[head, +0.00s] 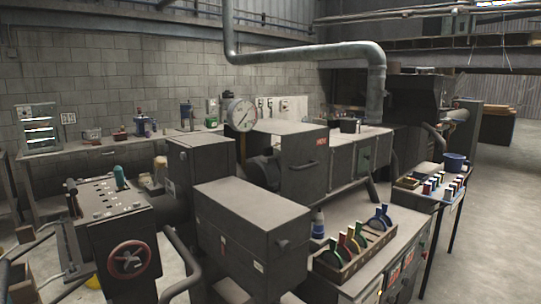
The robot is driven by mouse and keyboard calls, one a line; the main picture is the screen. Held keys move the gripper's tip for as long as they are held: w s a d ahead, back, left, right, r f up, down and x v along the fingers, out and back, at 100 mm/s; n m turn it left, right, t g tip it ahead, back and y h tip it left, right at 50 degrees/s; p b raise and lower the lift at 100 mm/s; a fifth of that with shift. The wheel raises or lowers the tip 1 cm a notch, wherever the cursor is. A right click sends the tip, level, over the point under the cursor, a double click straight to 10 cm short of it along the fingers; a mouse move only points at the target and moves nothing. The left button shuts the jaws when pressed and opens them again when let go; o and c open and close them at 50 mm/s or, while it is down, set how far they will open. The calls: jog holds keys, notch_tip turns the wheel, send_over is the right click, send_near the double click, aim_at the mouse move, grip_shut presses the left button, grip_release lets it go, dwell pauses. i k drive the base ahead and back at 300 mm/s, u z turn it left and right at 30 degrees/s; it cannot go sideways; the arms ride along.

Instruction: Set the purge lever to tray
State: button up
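No purge lever can be made out for certain in the head view. A dark control box at the left has a sloped top panel (97,197) with rows of small knobs. A teal-topped handle (119,175) stands upright at the panel's far edge; I cannot tell whether it is the purge lever. A red round handwheel (129,260) sits on the box's front face. No position label reading tray is legible. My gripper is not in view.
A large grey cabinet (252,228) stands in the centre. A wooden rack (353,254) of coloured-handled tools lies on the right bench. Curved dark rails (180,262) stand beside the control box. Open floor (487,215) lies at the right.

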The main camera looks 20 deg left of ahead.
aim_at(160, 163)
jog(key=z, duration=0.3)
jog(key=k, duration=1)
jog(key=u, duration=1.25)
jog(key=i, duration=0.5)
